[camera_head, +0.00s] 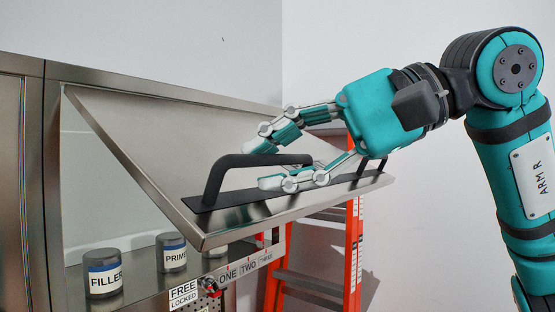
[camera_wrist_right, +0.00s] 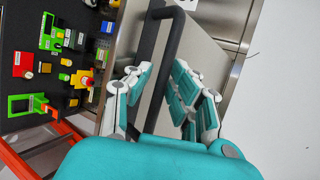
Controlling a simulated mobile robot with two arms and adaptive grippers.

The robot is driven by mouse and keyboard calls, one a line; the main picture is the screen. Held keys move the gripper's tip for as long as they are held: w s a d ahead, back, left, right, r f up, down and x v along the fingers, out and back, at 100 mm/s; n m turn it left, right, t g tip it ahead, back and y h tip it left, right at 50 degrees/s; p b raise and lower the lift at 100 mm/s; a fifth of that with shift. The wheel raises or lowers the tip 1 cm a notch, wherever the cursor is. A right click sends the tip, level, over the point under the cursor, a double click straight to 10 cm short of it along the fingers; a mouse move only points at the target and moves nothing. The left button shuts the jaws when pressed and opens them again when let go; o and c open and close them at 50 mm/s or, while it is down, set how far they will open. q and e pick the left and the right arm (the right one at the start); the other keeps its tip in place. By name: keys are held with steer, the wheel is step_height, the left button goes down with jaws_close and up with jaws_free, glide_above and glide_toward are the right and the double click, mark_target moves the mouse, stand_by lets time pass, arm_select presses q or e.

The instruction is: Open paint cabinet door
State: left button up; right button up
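The paint cabinet door (camera_head: 150,120) is a steel flap hinged along its top edge, and it stands partly open, tilted outward. A black bar handle (camera_head: 216,178) is fixed to its outer face near the lower edge; the handle (camera_wrist_right: 148,60) also crosses the right wrist view. My right gripper (camera_head: 260,165) is at the handle, with its fingers apart on either side of the bar. The right wrist view shows the bar between the spread fingers (camera_wrist_right: 158,74), with a gap on the right side. Contact on the left side is unclear. My left gripper is not in view.
Inside the cabinet, jars labelled FILLER (camera_head: 103,284) and PRIME (camera_head: 172,262) stand on the shelf, with another partly hidden. A label strip (camera_head: 245,268) runs along the front edge. An orange ladder (camera_head: 353,245) stands behind the door. A dark tool board (camera_wrist_right: 60,50) shows in the wrist view.

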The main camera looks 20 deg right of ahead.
steer(key=v, duration=1.2)
steer(key=shift+s, duration=0.15)
